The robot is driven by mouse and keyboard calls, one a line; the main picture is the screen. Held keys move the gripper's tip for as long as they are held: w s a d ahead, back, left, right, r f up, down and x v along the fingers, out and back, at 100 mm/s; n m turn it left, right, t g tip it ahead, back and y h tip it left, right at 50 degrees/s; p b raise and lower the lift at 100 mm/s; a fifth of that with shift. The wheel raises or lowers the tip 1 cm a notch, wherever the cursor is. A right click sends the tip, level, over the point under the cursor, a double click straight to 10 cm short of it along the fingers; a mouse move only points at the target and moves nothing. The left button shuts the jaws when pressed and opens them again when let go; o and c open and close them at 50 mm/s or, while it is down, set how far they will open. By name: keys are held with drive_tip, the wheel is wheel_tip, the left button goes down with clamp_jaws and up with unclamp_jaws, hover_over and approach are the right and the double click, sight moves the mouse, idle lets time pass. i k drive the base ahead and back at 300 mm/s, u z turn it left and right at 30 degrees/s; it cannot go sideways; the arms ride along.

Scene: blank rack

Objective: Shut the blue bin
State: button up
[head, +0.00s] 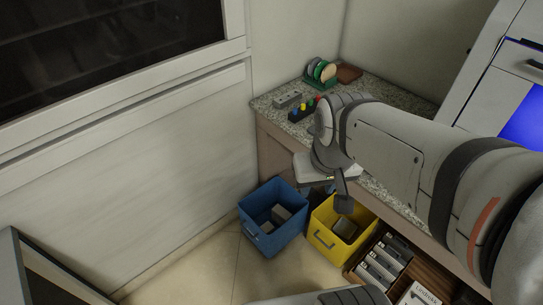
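The blue bin (285,239) is low down in front of the counter, left of the yellow bin. Its top is open, and a few grey blocks (281,213) lie inside. It has a handle (252,235) on its front face. It sticks out from below the counter front. My gripper (342,200) hangs over the yellow bin, to the right of the blue bin and apart from it. One dark finger shows clearly; the wrist hides much of the rest, so its opening cannot be told. I see nothing held in it.
The yellow bin (325,245), open with a dark item inside, stands beside the blue bin. A brown crate (351,276) of grey boxes is at its right. The granite counter (392,92) bears a plate rack (322,72) and coloured knobs (303,107). Floor (200,268) left of the bins is clear.

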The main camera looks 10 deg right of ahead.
sight(255, 209)
drive_tip(key=z, duration=0.05)
drive_tip(key=k, duration=1.3)
drive_tip(key=u, duration=0.45)
drive_tip(key=k, duration=0.95)
drive_tip(key=z, duration=0.1)
drive_tip(key=i, duration=1.4)
drive_tip(key=u, duration=0.05)
